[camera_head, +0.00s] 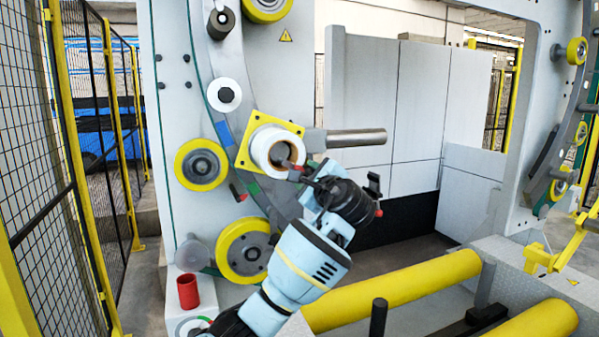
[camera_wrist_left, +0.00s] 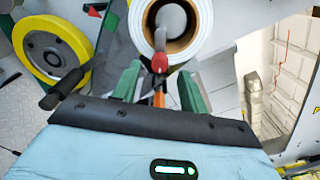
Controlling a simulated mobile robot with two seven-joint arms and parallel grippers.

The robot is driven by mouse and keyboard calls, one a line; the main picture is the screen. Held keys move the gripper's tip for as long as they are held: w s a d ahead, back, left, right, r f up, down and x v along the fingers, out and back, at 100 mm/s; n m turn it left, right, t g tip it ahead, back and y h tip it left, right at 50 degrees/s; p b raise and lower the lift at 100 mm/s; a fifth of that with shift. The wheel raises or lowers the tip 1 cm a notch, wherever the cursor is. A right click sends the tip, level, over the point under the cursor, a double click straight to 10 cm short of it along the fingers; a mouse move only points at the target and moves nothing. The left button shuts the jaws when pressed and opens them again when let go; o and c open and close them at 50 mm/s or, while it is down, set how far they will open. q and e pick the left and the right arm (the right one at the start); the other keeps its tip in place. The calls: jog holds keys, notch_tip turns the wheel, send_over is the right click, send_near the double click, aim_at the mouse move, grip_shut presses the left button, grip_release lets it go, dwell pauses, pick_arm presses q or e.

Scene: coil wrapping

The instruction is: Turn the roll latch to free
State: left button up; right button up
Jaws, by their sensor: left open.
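The white roll (camera_head: 272,152) sits on a spindle at the yellow square plate (camera_head: 246,163) of the grey machine. It also shows at the top of the left wrist view (camera_wrist_left: 172,25). A small red-tipped latch (camera_wrist_left: 159,62) stands out at the roll's front, in line with its core. My left gripper (camera_wrist_left: 158,84) is open, with its green fingers either side of the latch's line and the red tip a little beyond or between them; contact cannot be told. In the head view my left gripper (camera_head: 304,176) is in front of the roll, partly hiding the latch. My right gripper is not in view.
A grey bar (camera_head: 355,138) sticks out right of the roll. Yellow wheels (camera_head: 201,165) and a curved ring surround it. A black-handled lever (camera_wrist_left: 62,88) is left of the fingers. Yellow rollers (camera_head: 395,291) lie at the lower right. A red cup (camera_head: 188,291) stands lower left.

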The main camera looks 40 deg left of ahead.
aim_at(294, 168)
pick_arm(q)
jog(key=shift+x, duration=2.45)
grip_shut()
